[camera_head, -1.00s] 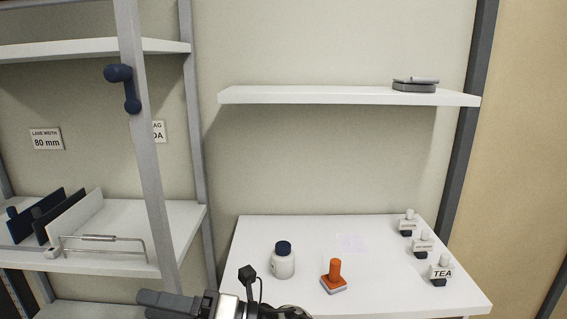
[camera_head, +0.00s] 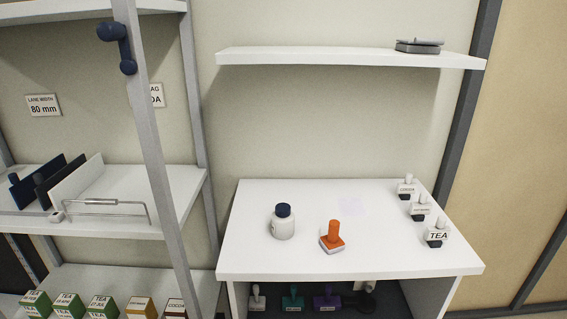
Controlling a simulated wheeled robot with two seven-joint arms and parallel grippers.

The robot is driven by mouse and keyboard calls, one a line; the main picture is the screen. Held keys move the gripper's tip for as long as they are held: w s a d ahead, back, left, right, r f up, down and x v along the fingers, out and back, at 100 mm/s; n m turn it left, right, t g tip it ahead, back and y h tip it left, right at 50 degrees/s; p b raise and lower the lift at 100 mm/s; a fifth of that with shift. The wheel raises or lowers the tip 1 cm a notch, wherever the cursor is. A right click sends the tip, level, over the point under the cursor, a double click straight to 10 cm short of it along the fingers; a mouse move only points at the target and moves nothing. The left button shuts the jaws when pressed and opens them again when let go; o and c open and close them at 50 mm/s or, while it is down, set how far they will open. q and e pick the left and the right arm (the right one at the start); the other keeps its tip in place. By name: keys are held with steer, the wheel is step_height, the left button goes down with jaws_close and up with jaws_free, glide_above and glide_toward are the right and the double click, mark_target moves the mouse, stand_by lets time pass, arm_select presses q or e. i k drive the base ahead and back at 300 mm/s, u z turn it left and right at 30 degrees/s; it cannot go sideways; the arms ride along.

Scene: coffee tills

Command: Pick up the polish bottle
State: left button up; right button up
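A white bottle with a dark blue cap (camera_head: 283,224) stands upright on the left part of the white table (camera_head: 390,262); it looks like the polish bottle, though no label can be read. An orange-handled stamp (camera_head: 333,238) stands just to its right, apart from it. Neither of my grippers is in view.
Several white-handled stamps, one marked TEA (camera_head: 437,235), line the table's right side. A shelf (camera_head: 320,57) with a grey flat item (camera_head: 419,46) hangs above. More stamps (camera_head: 293,298) sit under the tabletop. A grey rack post (camera_head: 150,140) rises at left, with boxes (camera_head: 102,305) below.

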mark_target(282, 229)
steer(key=k, duration=1.3)
steer(key=u, duration=0.6)
steer(key=i, duration=1.95)
steer(key=z, duration=0.65)
